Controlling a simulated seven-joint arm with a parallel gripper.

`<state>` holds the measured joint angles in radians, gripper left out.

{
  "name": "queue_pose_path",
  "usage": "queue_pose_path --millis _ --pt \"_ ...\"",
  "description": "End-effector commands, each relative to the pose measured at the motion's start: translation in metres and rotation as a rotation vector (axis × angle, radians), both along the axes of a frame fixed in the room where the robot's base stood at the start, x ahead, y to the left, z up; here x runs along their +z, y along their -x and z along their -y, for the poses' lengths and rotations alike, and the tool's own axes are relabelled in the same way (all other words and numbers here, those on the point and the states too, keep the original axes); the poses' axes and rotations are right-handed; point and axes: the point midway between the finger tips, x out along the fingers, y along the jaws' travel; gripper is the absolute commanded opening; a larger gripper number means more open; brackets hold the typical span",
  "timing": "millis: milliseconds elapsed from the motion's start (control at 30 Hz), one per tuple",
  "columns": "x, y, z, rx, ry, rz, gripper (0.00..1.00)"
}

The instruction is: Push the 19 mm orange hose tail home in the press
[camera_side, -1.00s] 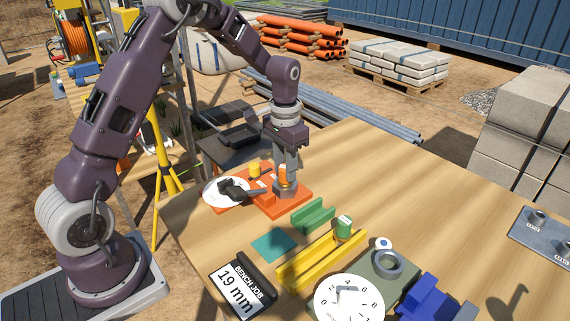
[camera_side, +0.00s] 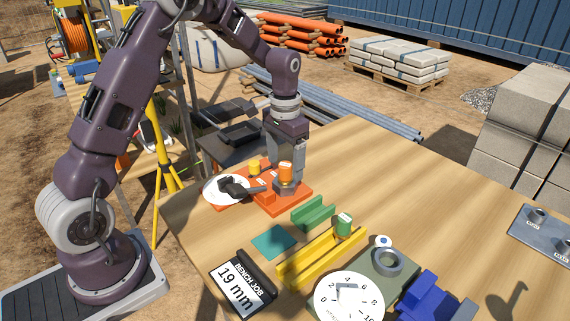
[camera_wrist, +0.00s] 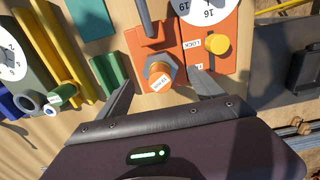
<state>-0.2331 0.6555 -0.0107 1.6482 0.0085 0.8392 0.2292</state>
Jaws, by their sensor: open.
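The orange hose tail (camera_side: 286,171) stands upright in a grey hex seat on the orange press (camera_side: 299,202). In the wrist view the tail (camera_wrist: 159,76) carries a white size label, and the press (camera_wrist: 140,42) shows beside it. My gripper (camera_wrist: 165,84) is open, its fingers spread to either side of the tail in that view. The press has a white dial (camera_side: 213,188), a black lever (camera_side: 236,187) and a yellow knob (camera_side: 254,167) by a LOCK label.
A green block (camera_side: 313,216), a yellow rail (camera_side: 305,264) and a green-banded fitting (camera_side: 344,226) stand close in front of the press. A gauge (camera_side: 349,301) and a 19 mm job card (camera_side: 240,289) lie nearer. The right of the wooden table (camera_side: 420,196) is largely clear.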

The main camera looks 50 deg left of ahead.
Motion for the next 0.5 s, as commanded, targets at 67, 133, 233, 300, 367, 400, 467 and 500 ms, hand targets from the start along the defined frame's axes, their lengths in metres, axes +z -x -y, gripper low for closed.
queue_pose_path --millis 67,133,233,300,367,400,467,500 --pt "0.011 -0.001 0.0 0.0 -0.001 0.004 0.77" --pt "0.019 -0.001 0.0 0.0 -0.001 0.003 0.77" --pt "0.031 -0.001 0.0 0.0 -0.001 0.004 0.77" --pt "0.039 0.0 0.0 0.0 0.0 0.003 0.77" --pt "0.047 -0.001 0.0 0.0 -0.001 0.005 0.77" --pt "0.051 -0.001 0.0 0.0 -0.001 0.004 0.77" --pt "0.056 0.0 0.0 0.0 0.0 0.003 0.77" --pt "0.058 0.0 0.0 0.0 0.0 0.002 0.77"
